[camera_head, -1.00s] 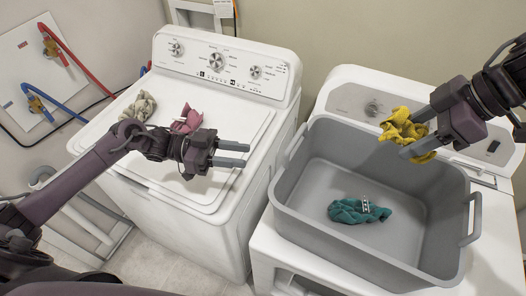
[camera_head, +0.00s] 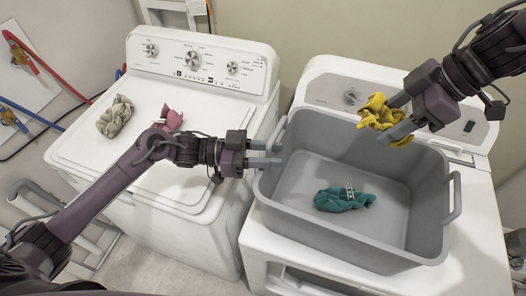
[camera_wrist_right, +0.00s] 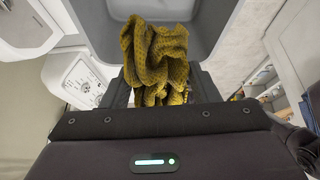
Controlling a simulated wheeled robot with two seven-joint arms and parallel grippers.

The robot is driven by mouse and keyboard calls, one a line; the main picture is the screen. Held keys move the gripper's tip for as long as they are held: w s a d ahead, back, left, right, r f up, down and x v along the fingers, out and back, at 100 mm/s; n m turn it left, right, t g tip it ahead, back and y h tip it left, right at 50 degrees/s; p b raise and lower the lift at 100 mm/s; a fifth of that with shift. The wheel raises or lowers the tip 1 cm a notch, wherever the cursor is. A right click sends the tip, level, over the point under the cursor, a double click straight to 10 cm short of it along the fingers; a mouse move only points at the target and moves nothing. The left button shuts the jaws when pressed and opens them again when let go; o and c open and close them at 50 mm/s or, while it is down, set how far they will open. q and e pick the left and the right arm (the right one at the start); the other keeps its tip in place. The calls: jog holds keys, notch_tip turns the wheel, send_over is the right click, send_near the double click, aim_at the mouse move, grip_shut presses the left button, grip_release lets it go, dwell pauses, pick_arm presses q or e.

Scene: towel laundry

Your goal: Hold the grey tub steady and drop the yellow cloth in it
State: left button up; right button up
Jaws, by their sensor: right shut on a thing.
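The grey tub (camera_head: 425,188) stands on the right-hand white machine, with a teal cloth (camera_head: 344,199) lying on its floor. The yellow cloth (camera_head: 379,112) is held by my right gripper (camera_head: 396,117) above the tub's far right part. In the right wrist view the cloth (camera_wrist_right: 152,55) bunches out past the fingers, and the tub (camera_wrist_right: 190,15) shows behind it. My left gripper (camera_head: 266,154) is at the tub's left side, its fingers pointing right at the left rim and handle. The fingers look parted; I cannot tell whether they touch the tub.
A white washer (camera_head: 90,150) stands to the left with a pale grey-green cloth (camera_head: 115,116) and a pink cloth (camera_head: 172,120) on its lid. Red and blue hoses (camera_head: 45,68) run along the wall at the far left. The tub's floor is mostly clear.

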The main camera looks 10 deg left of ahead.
pick_arm(q)
jog(key=shift+c, duration=0.4)
grip_shut()
jog(key=shift+a, duration=0.1)
pick_arm(e)
jog(key=w+a+f+n+g+h, duration=0.1)
jog(key=w+a+f+n+h, duration=0.15)
jog(key=a+f, duration=0.4)
jog(key=w+a+f+n+g+h, duration=0.1)
jog(key=a+f+n, duration=0.25)
jog(key=f, duration=0.55)
jog(key=n, duration=0.2)
send_over(299, 189)
jog(key=shift+h, duration=0.45)
jog(key=f, duration=0.9)
jog(key=shift+w+d+f, duration=0.2)
jog(key=shift+d+f, duration=0.05)
jog(key=shift+f, duration=2.45)
